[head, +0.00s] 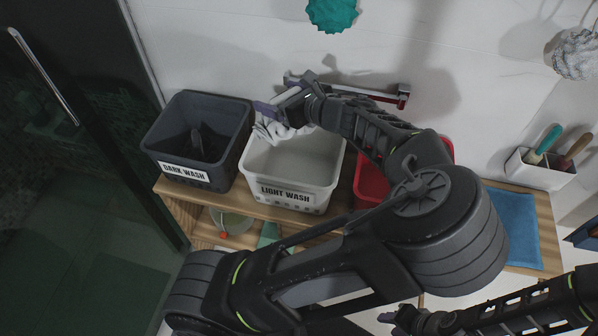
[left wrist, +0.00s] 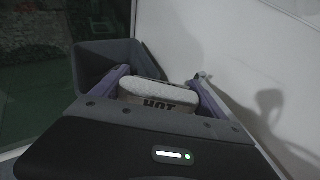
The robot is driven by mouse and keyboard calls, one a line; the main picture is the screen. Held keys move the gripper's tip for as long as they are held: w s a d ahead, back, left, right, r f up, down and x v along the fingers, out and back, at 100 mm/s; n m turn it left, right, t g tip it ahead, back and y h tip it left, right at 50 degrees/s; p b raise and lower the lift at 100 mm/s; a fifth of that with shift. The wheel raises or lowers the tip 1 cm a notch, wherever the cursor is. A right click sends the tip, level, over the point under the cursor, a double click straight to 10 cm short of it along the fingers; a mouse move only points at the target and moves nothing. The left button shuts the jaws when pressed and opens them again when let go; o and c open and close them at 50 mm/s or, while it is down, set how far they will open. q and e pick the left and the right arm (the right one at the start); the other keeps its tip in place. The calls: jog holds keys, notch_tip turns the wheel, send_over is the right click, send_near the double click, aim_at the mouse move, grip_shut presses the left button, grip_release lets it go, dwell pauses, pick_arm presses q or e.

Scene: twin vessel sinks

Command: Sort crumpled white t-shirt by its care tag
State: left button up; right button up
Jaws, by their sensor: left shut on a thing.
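The crumpled white t-shirt (head: 272,131) hangs from my left gripper (head: 282,103) at the rear left of the white LIGHT WASH bin (head: 291,194). In the left wrist view the white cloth (left wrist: 158,93) sits between the two fingers of my left gripper (left wrist: 156,88), and printed letters that look like "HOT" show on it. The rest of any tag is hidden. The grey DARK WASH bin (head: 185,170) stands to the left with dark items inside. A red bin (head: 370,187) at the right is mostly hidden by my left arm. My right gripper (head: 398,318) is low at the bottom right; its jaws are unclear.
The bins stand on a wooden shelf (head: 232,205). A rail (head: 400,95) is on the wall behind. A blue cloth (head: 515,228) and a white holder with brushes (head: 537,172) are at the right. A glass door stands at the left.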

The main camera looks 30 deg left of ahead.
pick_arm(q)
jog(key=shift+f+b, duration=2.05)
jog(key=shift+f, duration=0.05)
jog(key=o, duration=1.9)
jog(key=shift+o, duration=0.2)
jog(key=shift+d, duration=0.1)
jog(key=v, duration=0.7)
jog(key=shift+s+d+r, duration=0.15)
jog(key=shift+d+r, duration=0.05)
jog(key=shift+d, duration=0.1)
jog(key=shift+f, duration=0.1)
